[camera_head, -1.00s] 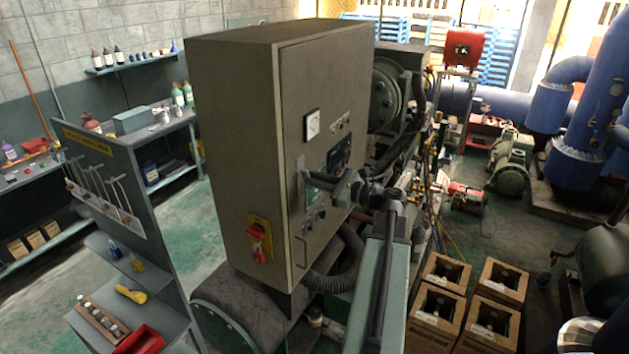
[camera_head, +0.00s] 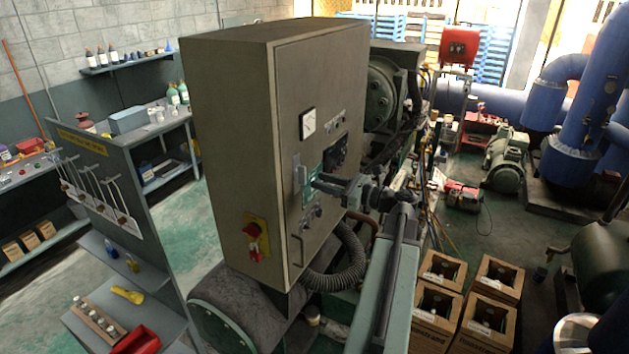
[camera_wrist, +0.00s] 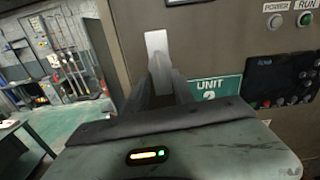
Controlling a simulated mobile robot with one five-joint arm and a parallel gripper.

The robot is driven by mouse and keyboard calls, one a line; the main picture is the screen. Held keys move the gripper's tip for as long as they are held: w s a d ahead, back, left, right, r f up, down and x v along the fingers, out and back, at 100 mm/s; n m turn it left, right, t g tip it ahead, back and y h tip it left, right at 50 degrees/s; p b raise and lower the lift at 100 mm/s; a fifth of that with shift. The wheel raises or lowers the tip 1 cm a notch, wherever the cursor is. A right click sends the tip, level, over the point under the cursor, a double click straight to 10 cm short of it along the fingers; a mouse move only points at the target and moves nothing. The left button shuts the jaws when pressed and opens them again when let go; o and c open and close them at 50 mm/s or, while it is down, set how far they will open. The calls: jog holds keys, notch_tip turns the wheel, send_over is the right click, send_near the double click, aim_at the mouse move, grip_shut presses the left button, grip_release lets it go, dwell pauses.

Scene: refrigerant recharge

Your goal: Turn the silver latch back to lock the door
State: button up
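The silver latch (camera_head: 299,178) is on the front face of the tall grey-brown cabinet door (camera_head: 318,75). It stands about upright, left of the green unit label. My gripper (camera_head: 318,182) is just right of the latch in the head view, with a small gap seeming to lie between them. In the wrist view the latch (camera_wrist: 157,48) rises straight ahead, beyond the tips of my gripper (camera_wrist: 164,78). The two fingers look a little apart, with nothing clearly held. The latch's lower part is partly hidden by the fingers.
The cabinet carries a red-and-yellow switch (camera_head: 254,240) on its side and a door handle (camera_head: 297,250) low on the front. A green "UNIT 2" label (camera_wrist: 218,88) and a dark control panel (camera_wrist: 282,80) lie right of the latch.

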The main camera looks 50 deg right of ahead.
jog(key=shift+v, duration=2.45)
